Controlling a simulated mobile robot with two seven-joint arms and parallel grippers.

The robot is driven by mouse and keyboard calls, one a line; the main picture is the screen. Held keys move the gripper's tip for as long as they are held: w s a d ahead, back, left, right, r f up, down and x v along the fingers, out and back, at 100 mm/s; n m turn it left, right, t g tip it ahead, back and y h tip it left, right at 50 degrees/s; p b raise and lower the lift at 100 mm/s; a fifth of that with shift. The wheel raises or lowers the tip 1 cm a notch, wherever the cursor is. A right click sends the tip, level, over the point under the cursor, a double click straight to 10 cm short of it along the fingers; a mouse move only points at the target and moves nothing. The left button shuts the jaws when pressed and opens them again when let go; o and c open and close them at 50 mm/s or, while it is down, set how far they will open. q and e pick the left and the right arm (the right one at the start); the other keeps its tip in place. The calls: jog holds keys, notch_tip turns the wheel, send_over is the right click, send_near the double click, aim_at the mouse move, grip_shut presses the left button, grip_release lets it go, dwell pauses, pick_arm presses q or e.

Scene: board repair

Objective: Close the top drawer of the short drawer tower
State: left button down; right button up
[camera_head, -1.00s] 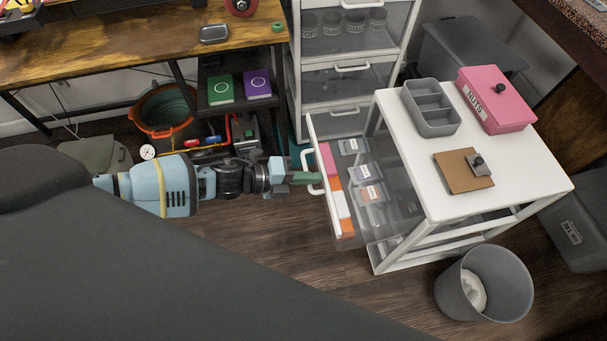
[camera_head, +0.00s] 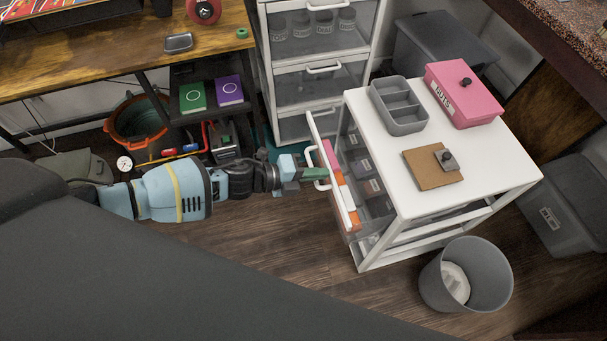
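The short drawer tower (camera_head: 420,215) has a white top and frame and stands right of centre. Its top drawer (camera_head: 335,180) is partly pulled out to the left, with a white-edged front and white handle (camera_head: 320,184). Small labelled boxes and pink and orange items show inside it. My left gripper (camera_head: 314,173) has green fingertips at the drawer front, by the handle. It seems to touch there, but I cannot tell whether the fingers are parted or closed. My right gripper is not in view.
On the tower's top stand a grey divided tray (camera_head: 400,125), a pink box (camera_head: 463,93) and a brown board (camera_head: 428,168). A grey bin (camera_head: 466,274) stands in front. A taller drawer tower (camera_head: 318,85) stands behind. Wooden floor is free below my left arm.

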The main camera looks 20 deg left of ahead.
pick_arm(q)
jog(key=w+d, duration=0.4)
jog(key=d, duration=0.2)
jog(key=shift+w+d, duration=0.2)
jog(key=shift+a, duration=0.15)
